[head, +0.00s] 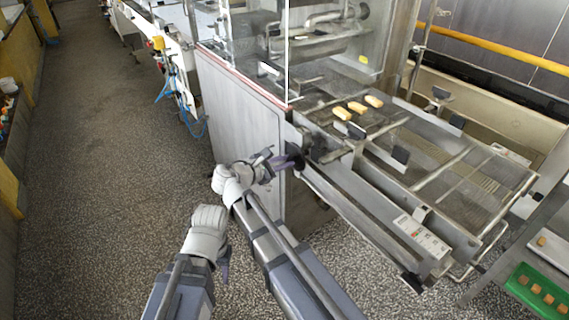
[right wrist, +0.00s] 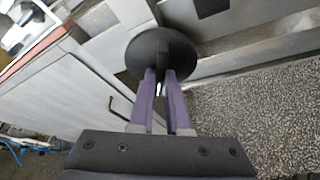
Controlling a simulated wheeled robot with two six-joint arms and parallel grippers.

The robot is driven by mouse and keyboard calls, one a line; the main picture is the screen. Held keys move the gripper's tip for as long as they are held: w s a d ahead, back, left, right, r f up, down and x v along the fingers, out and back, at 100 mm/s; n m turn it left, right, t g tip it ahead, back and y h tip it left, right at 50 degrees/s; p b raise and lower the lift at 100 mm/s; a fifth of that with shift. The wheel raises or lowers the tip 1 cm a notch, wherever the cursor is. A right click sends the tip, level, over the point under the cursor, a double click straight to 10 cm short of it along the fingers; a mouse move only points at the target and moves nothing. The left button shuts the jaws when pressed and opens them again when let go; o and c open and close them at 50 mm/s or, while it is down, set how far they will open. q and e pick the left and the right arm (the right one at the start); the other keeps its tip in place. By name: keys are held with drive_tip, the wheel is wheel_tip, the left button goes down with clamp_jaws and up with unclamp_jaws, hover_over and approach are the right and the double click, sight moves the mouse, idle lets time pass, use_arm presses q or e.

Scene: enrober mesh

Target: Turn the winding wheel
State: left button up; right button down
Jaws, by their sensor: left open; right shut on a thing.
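The winding wheel (right wrist: 163,50) is a round black disc on the machine's side; in the head view (head: 296,157) it is small and dark, at the near corner of the mesh conveyor. My right gripper (head: 283,160) is at the wheel. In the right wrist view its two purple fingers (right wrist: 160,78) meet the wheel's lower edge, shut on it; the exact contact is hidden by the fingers. My left gripper (head: 224,262) is open, low over the floor and apart from the wheel; its fingers are partly hidden behind its wrist.
The mesh conveyor (head: 480,192) carries several golden pieces (head: 342,113) near the enclosure. A grey cabinet panel (head: 240,115) stands beside the wheel. A control box (head: 420,237) sits on the conveyor's near side. A green tray (head: 522,277) is at lower right. The floor at left is clear.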

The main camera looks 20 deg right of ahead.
use_arm(q)
drive_tip(key=shift+f+b, duration=1)
drive_tip(key=shift+f, duration=0.2)
use_arm(e)
drive_tip(key=shift+s+f+m+t, duration=0.1)
drive_tip(key=shift+m+t, duration=0.35)
drive_tip(key=shift+m, duration=0.35)
drive_tip(key=shift+s+f+m+t, duration=0.1)
drive_tip(key=shift+m+t, duration=0.35)
drive_tip(key=shift+m, duration=0.35)
drive_tip(key=c, duration=0.9)
unclamp_jaws()
drive_tip(key=shift+r, duration=0.1)
use_arm(q)
drive_tip(key=shift+a, duration=0.1)
